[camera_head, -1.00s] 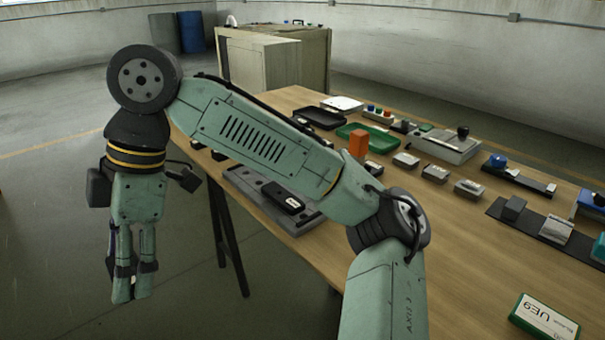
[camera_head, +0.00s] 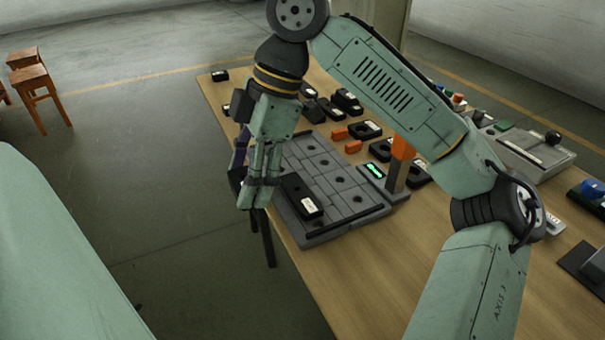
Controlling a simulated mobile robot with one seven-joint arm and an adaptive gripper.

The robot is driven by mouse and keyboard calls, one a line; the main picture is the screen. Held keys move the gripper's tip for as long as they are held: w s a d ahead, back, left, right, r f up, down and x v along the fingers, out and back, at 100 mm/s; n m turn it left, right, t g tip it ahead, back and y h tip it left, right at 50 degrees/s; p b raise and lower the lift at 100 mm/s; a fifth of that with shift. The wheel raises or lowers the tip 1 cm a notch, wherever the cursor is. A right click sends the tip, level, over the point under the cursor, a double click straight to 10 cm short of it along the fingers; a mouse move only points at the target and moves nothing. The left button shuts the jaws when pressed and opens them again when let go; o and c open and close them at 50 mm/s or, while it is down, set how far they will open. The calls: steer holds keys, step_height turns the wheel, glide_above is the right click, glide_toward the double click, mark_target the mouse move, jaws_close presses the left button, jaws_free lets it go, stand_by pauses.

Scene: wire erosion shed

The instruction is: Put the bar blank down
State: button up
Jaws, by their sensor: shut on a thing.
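My gripper (camera_head: 254,200) points down at the near left edge of the wooden table, in front of the grey gridded plate (camera_head: 362,190) from this view. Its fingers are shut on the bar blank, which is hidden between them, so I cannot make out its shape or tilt. A black block with a white label (camera_head: 303,197) lies on the plate's near side, just right of my fingers. I cannot tell how high the fingertips are above the table.
Right of the plate stand a unit with a green display (camera_head: 376,171) and an orange-topped post (camera_head: 401,160). Several black blocks and orange pieces (camera_head: 352,146) lie behind. The table (camera_head: 345,275) is bare at the front. Stools (camera_head: 31,90) stand far left.

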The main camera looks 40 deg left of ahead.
glide_above(293, 194)
steer(key=w, duration=0.1)
steer(key=shift+w+d+f+p, duration=0.15)
steer(key=shift+d+f+p, duration=0.15)
steer(key=shift+f, duration=1.9)
steer(key=o, duration=1.7)
steer(key=shift+f, duration=0.15)
steer(key=p+v, duration=0.1)
steer(key=v, duration=1.1)
